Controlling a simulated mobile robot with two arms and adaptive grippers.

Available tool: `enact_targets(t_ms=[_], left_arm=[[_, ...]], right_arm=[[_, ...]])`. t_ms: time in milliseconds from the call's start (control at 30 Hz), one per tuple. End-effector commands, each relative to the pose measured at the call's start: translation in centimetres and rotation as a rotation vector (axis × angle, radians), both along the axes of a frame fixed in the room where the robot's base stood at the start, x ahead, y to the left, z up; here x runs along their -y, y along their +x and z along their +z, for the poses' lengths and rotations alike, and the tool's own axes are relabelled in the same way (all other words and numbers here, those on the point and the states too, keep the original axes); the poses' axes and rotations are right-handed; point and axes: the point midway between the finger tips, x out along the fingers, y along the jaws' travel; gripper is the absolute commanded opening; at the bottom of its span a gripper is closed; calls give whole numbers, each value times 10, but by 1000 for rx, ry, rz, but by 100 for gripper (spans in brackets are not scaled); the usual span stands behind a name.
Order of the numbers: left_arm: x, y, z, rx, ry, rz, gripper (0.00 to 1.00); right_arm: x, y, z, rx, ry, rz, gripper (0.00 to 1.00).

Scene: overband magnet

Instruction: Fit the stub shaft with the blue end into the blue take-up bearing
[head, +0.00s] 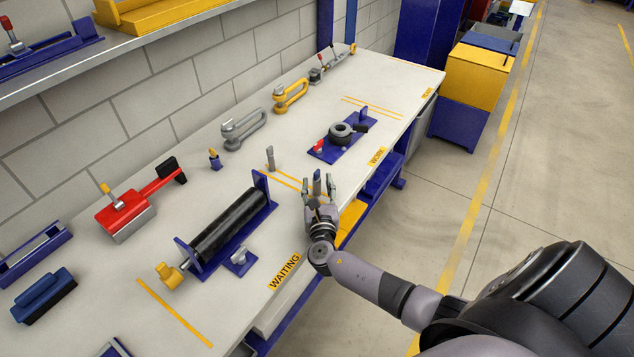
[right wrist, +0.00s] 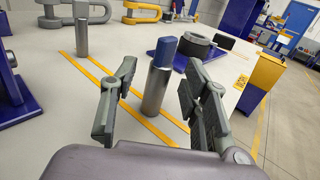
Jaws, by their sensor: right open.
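The stub shaft with the blue end (right wrist: 155,88) stands upright on the bench, grey metal with its blue end up. In the head view its blue top (head: 317,178) shows at my right gripper (head: 319,192). The right gripper's fingers (right wrist: 150,105) are open, one on either side of the shaft; contact cannot be told. A small blue bracket with a grey part (head: 238,260) sits beside the black roller; I cannot tell whether it is the blue take-up bearing. A yellow fitting (head: 168,274) is at the roller's near end. My left gripper is out of view.
A plain grey pin (head: 270,158) stands left of the gripper, a yellow-topped blue one (head: 214,159) farther left. The black roller (head: 228,225) lies in a blue frame. A blue plate with a black ring (head: 341,133) is farther back. Bench between them is clear.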

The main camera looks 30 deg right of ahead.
Motion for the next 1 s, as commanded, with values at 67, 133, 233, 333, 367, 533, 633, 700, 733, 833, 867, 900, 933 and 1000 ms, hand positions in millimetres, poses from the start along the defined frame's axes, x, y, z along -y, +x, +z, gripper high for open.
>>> enact_targets(t_ms=[67, 133, 233, 333, 367, 533, 633, 700, 733, 833, 867, 900, 933, 1000], left_arm=[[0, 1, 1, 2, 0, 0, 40], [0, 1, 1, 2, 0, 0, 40], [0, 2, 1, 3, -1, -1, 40], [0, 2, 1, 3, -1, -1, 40], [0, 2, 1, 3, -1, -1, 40], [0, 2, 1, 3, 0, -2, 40], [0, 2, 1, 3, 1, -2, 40], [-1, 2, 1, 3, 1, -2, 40], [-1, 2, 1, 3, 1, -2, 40], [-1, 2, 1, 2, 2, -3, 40], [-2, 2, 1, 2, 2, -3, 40], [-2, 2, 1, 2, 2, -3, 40], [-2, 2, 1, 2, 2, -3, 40], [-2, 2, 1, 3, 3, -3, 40]], right_arm=[[6, 11, 1, 0, -1, 0, 42], [9, 16, 0, 0, -1, 1, 42], [10, 19, 0, -1, 0, 1, 42], [10, 19, -1, -1, 0, 1, 42], [10, 19, 0, -1, 0, 1, 42], [10, 19, 0, -1, 0, 1, 36], [10, 19, 0, -1, 0, 1, 29], [10, 19, 0, -1, 0, 1, 24], [10, 19, 0, -1, 0, 1, 22], [10, 19, 0, -1, 0, 1, 16], [10, 19, 0, -1, 0, 1, 14], [10, 19, 0, -1, 0, 1, 11], [10, 19, 0, -1, 0, 1, 9], [10, 19, 0, -1, 0, 1, 4]])
